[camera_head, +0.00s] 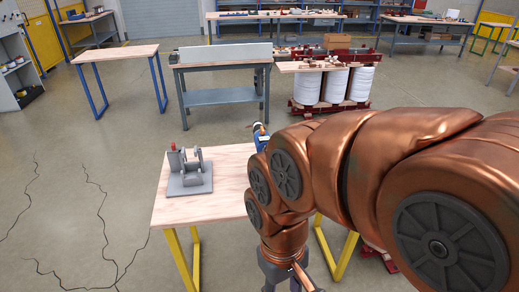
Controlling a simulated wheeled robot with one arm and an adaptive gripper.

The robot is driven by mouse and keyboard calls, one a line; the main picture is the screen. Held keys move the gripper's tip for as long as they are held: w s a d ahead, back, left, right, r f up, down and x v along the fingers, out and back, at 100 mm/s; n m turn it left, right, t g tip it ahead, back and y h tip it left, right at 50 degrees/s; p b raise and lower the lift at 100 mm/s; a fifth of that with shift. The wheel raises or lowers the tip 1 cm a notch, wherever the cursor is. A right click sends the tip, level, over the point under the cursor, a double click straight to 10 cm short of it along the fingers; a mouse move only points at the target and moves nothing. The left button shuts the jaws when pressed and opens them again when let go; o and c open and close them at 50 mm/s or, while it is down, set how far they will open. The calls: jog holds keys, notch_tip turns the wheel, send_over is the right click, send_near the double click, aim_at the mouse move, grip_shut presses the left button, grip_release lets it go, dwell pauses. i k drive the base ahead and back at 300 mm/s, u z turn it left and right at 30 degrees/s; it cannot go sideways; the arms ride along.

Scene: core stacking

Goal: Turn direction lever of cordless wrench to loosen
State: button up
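A small blue item with white and tan parts (259,132) shows just past the far edge of my copper arm, at the table's back edge. It may be the cordless wrench, but my arm covers most of it. I cannot make out a direction lever or its setting. My arm reaches in from the right over the table and bends down near the table's front. Dark parts at the arm's lower end show at the bottom edge of the picture, but no fingertips can be made out.
A wooden table with yellow legs (212,207) stands in front. A grey fixture with a red-tipped part (185,184) sits on its left half. Behind are a grey workbench (222,67), white drums (333,86) on a red base, and a blue-legged table (115,53). The floor on the left is open.

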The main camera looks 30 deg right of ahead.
aim_at(261, 141)
jog(key=u, duration=0.45)
jog(key=k, duration=1.1)
jog(key=u, duration=0.9)
jog(key=i, duration=1.95)
jog(key=z, duration=1.65)
jog(key=i, duration=0.8)
jog(key=z, duration=0.8)
